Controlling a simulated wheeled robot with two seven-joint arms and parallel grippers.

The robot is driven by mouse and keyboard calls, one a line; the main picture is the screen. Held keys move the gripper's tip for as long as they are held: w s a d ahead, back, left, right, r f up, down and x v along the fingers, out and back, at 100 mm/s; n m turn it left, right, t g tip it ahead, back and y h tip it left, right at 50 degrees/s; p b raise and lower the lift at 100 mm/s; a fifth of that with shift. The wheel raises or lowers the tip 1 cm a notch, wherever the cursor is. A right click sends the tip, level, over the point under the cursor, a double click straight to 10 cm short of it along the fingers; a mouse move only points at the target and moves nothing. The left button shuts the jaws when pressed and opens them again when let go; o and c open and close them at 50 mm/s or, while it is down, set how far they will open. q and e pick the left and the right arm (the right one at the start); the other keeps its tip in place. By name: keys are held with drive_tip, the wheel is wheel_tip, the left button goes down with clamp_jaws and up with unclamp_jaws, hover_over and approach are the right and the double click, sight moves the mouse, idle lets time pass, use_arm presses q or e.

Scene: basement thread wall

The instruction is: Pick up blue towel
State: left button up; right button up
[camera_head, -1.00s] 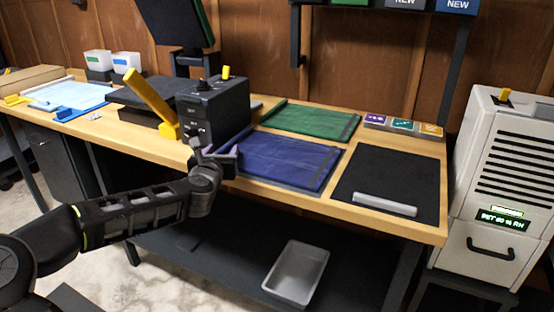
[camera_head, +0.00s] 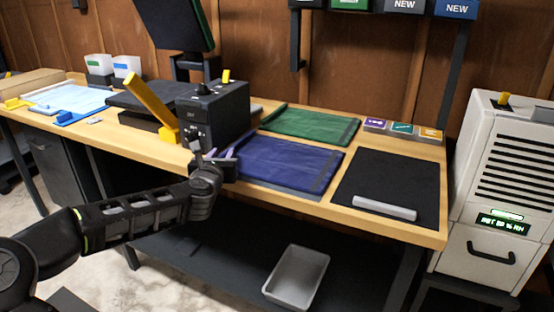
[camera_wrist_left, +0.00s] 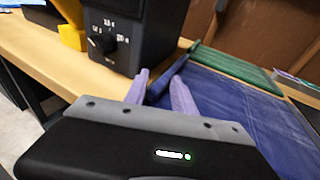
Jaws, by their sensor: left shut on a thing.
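The blue towel (camera_head: 288,160) lies flat on the wooden bench, with a darker strip along its right side. It also shows in the left wrist view (camera_wrist_left: 245,108), right of the fingers. My left gripper (camera_head: 222,155) is at the towel's left edge, beside the black machine. In the left wrist view its two purple fingers (camera_wrist_left: 160,92) stand on either side of the towel's dark blue raised edge and are shut on it. The exact contact at the fingertips is partly hidden. My right gripper is in neither view.
The black machine (camera_head: 222,112) with a yellow lever (camera_head: 150,102) stands just left of the towel. A green towel (camera_head: 310,125) lies behind it. A black mat (camera_head: 385,178) with a grey bar (camera_head: 384,208) lies to the right. A grey bin (camera_head: 297,276) sits on the lower shelf.

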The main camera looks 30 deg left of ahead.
use_arm(q)
clamp_jaws()
idle(0.8)
